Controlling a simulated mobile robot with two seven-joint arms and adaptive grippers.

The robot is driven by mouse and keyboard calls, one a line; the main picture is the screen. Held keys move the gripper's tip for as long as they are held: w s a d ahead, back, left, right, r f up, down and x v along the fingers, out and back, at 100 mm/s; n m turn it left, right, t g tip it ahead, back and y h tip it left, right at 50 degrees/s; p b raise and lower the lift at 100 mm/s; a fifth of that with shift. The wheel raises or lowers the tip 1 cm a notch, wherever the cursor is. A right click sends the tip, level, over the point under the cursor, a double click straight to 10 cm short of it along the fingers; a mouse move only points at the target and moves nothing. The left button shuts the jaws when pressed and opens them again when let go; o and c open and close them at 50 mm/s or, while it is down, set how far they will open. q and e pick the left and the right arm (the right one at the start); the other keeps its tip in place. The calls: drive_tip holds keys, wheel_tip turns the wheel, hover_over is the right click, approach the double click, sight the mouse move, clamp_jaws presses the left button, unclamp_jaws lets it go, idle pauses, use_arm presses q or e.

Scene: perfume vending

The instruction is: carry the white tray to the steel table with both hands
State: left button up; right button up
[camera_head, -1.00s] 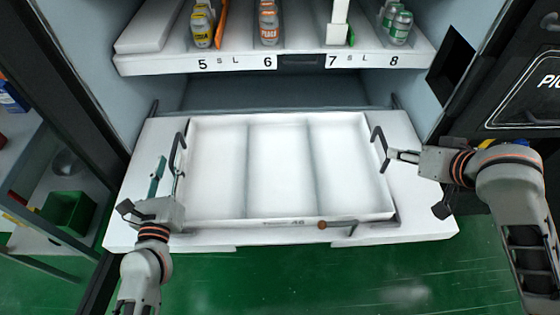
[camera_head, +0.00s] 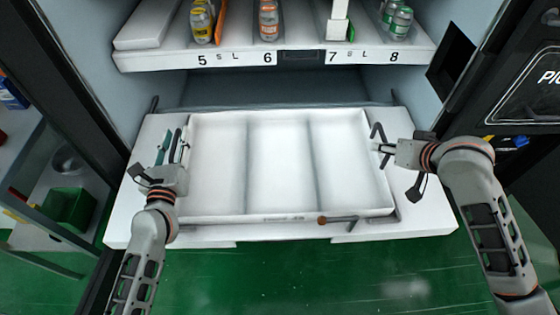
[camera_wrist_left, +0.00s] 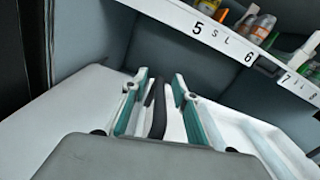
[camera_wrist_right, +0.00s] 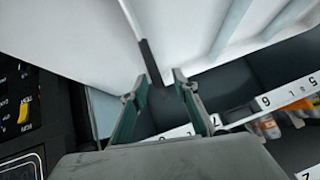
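The white tray (camera_head: 282,165) has three compartments, looks empty and rests on a white pull-out shelf in the machine's lower opening. It has a dark handle at each side. My left gripper (camera_head: 172,148) is at the tray's left side; in the left wrist view its fingers stand open with the dark left handle (camera_wrist_left: 157,108) between them. My right gripper (camera_head: 384,148) is at the right handle (camera_head: 377,132); in the right wrist view its fingers (camera_wrist_right: 160,82) are apart, with the handle (camera_wrist_right: 149,60) reaching between the tips. I cannot make out the steel table.
Above the tray, a numbered shelf (camera_head: 280,60) holds several bottles. The white pull-out shelf (camera_head: 415,215) extends around the tray. A rack with a green bin (camera_head: 70,207) stands at the left. A dark machine panel (camera_head: 530,90) is at the right. Green floor (camera_head: 300,285) shows in front.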

use_arm(q)
clamp_jaws()
use_arm(e)
clamp_jaws()
use_arm(q)
drive_tip(key=shift+w+r, duration=0.1)
drive_tip(key=shift+r, duration=0.1)
use_arm(e)
drive_tip(key=shift+w+r, duration=0.1)
drive_tip(key=shift+r, duration=0.1)
